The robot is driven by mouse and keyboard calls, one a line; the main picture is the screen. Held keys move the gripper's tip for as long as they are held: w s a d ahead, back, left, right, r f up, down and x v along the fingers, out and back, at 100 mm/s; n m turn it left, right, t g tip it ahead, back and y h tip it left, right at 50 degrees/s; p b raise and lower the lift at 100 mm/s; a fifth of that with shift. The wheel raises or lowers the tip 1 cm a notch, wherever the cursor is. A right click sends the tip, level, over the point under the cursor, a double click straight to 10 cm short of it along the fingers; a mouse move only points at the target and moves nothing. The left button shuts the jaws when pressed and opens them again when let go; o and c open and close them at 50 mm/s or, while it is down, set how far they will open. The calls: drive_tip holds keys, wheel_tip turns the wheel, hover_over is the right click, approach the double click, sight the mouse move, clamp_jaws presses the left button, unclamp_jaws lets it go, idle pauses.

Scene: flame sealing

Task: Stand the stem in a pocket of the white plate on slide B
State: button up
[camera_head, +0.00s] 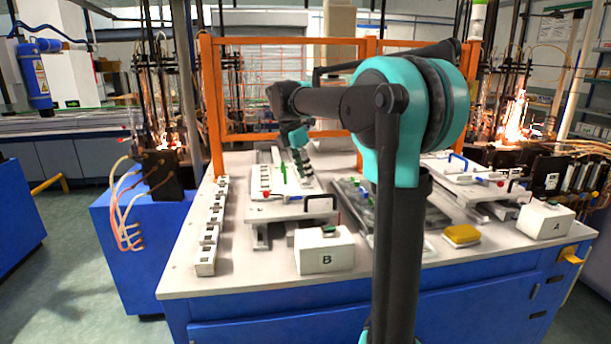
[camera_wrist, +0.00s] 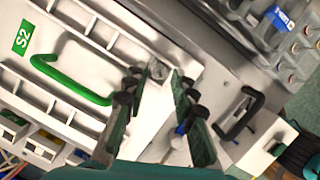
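My gripper (camera_head: 299,150) hangs over the back part of slide B's plate in the head view, and its fingers look apart. In the wrist view my gripper (camera_wrist: 158,72) shows two dark padded fingers with a gap between them. A small round pale thing (camera_wrist: 157,70) shows between the fingertips; I cannot tell whether it is the stem or part of the fixture below. The white plate (camera_head: 265,181) is on slide B (camera_head: 288,209), left of the table's middle. The plate's pockets are too small to make out in the head view.
A white tray (camera_wrist: 62,75) with a green handle (camera_wrist: 70,85) and an S2 label lies left of the fingers. A black handle (camera_wrist: 238,112) stands to the right. Box B (camera_head: 323,252) is in front; a long slotted rail (camera_head: 207,232) runs along the table's left side.

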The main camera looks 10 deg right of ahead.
drive_tip(key=v, duration=1.1)
